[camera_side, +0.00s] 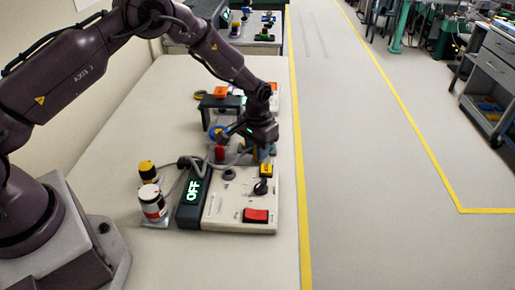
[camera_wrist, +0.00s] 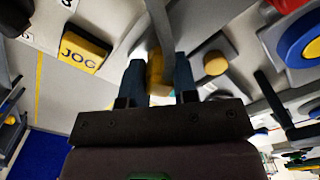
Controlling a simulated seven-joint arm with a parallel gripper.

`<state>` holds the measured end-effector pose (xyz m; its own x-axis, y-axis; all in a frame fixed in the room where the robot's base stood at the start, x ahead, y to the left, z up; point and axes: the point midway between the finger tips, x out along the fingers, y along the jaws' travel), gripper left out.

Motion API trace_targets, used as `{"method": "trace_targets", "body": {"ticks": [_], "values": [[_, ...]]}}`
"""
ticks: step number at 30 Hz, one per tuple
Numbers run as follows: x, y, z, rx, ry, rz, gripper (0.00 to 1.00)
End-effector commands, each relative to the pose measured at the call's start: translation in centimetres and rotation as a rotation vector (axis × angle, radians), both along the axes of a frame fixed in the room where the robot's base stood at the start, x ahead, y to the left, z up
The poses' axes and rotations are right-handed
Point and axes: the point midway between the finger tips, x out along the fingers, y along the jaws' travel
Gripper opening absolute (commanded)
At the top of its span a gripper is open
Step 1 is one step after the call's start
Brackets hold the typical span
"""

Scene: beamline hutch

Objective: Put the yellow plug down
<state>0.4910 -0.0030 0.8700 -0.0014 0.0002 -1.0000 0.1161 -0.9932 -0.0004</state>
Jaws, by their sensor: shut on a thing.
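My gripper (camera_wrist: 160,85) is shut on the yellow plug (camera_wrist: 155,72), which shows between its two dark blue-grey fingers in the wrist view. A grey cable crosses in front of the plug's upper part. In the side view my gripper (camera_side: 262,150) is low over the far end of the pale control panel (camera_side: 222,208), just beyond the yellow JOG button (camera_side: 266,170). The plug is hard to make out there. The JOG button also shows left of the fingers in the wrist view (camera_wrist: 85,48). Whether the plug touches anything below it I cannot tell.
The panel carries a lit OFF display (camera_side: 193,190), a black knob (camera_side: 261,187) and a red switch (camera_side: 256,215). A white canister (camera_side: 152,203) and a yellow-topped black piece (camera_side: 147,172) stand left. A dark stand (camera_side: 218,102) is behind. Bare table (camera_side: 110,150) lies left.

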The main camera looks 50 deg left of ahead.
Motion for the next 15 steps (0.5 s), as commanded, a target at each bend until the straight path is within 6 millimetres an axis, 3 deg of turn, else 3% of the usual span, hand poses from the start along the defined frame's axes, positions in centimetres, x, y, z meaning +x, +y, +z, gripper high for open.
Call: {"method": "trace_targets", "body": {"ticks": [11,12,15], "values": [[0.03,-0.01,-0.4,0.0,-0.002,0.0,0.0],[0.04,-0.01,-0.34,0.0,-0.002,0.0,0.36],[0.03,-0.01,-0.33,0.0,-0.002,0.0,0.53]]}}
